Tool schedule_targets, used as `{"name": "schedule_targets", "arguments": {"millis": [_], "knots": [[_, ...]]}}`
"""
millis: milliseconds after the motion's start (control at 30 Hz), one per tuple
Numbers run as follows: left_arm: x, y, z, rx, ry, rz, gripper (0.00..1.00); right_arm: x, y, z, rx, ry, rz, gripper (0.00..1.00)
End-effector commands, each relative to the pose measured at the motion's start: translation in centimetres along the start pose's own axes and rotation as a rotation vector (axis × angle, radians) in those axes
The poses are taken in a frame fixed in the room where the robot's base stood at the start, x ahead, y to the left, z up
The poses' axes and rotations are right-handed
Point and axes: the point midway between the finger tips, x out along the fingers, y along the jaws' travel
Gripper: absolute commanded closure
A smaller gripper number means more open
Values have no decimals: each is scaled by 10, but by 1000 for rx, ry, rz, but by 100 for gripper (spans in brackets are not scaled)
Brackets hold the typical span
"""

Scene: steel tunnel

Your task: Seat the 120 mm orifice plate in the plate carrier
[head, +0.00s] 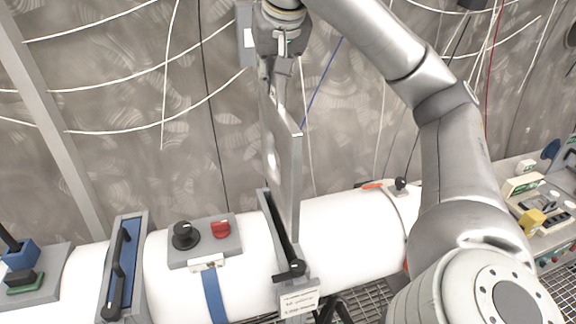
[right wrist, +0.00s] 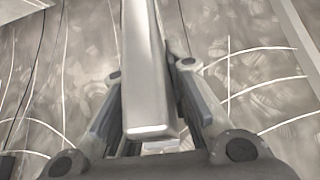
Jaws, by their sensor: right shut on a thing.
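The orifice plate (head: 286,165) is a grey metal plate with a round hole. It stands upright, seen nearly edge-on, in the middle of the head view. My right gripper (head: 278,82) is shut on its upper end from above. In the right wrist view the plate (right wrist: 145,85) runs between the two fingers of the gripper (right wrist: 152,100). The plate carrier (head: 268,215) is a narrow dark slot in a grey frame on the white pipe. The plate's lower end is at the carrier; I cannot tell how deep it sits in the slot. My left gripper is not in view.
The white pipe (head: 350,225) runs across the bottom. Left of the carrier is a grey box (head: 205,250) with a black knob and a red knob. A blue-grey frame with a black handle (head: 118,270) stands farther left. A label (head: 299,302) hangs in front.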

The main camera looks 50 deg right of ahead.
Motion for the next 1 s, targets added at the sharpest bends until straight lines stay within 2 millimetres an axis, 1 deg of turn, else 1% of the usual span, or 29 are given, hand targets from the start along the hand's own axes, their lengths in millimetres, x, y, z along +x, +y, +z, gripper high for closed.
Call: {"name": "schedule_targets", "arguments": {"millis": [67, 267, 500, 1000], "knots": [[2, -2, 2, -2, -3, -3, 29, 4, 0, 2, 0, 1, -1, 100], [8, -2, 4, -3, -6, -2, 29, 26, 0, 16, -1, -2, 0, 100], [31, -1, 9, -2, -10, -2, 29, 65, 0, 42, -2, -2, 0, 100], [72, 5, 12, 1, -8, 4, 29, 141, -1, 91, -1, -1, -1, 100]]}}
